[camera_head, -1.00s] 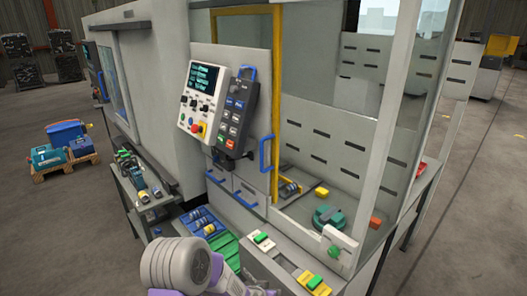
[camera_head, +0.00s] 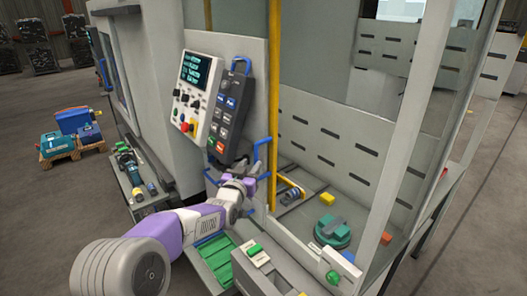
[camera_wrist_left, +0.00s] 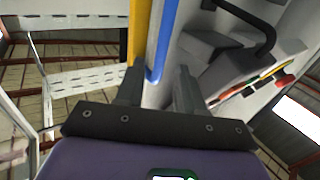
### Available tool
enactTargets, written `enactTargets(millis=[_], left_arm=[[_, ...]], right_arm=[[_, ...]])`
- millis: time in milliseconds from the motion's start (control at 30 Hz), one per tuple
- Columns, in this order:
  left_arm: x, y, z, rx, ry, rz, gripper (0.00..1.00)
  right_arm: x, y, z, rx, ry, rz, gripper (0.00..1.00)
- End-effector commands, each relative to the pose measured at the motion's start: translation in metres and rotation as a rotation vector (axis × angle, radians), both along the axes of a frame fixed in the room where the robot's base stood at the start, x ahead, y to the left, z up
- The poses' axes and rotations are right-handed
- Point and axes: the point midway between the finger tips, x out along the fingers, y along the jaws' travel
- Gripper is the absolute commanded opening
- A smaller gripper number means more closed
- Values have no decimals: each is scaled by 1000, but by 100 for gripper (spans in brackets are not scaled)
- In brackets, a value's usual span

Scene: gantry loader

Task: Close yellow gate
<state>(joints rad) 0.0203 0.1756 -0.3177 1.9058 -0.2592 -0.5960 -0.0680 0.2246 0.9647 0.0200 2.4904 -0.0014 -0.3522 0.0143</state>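The yellow gate frame (camera_head: 274,90) stands upright at the opening of the grey machine in the head view. Its blue handle (camera_head: 257,154) is partly hidden by my left gripper (camera_head: 261,178), which is at the handle. In the left wrist view, the blue handle (camera_wrist_left: 160,45) runs upright between the two fingers of my left gripper (camera_wrist_left: 158,85). The fingers are apart, with gaps beside the handle. The yellow frame (camera_wrist_left: 141,30) is just left of the handle there. My right gripper is in neither view.
A control panel (camera_head: 195,95) with a dark pendant (camera_head: 230,112) is left of the gate. Inside the enclosure are a teal round part (camera_head: 332,231) and a yellow block (camera_head: 327,199). A green tray (camera_head: 214,256) lies below my left arm.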

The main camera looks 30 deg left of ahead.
Motion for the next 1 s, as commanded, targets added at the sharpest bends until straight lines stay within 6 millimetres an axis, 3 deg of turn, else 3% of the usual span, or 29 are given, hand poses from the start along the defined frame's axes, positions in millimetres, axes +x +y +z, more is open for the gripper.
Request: enactTargets(millis=[433,867,1000], left_arm=[[59,11,-1,0,4,-1,38],[69,13,-1,-1,2,-1,38],[69,13,-1,-1,2,-1,21]], right_arm=[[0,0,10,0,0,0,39],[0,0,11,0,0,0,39],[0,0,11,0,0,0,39]])
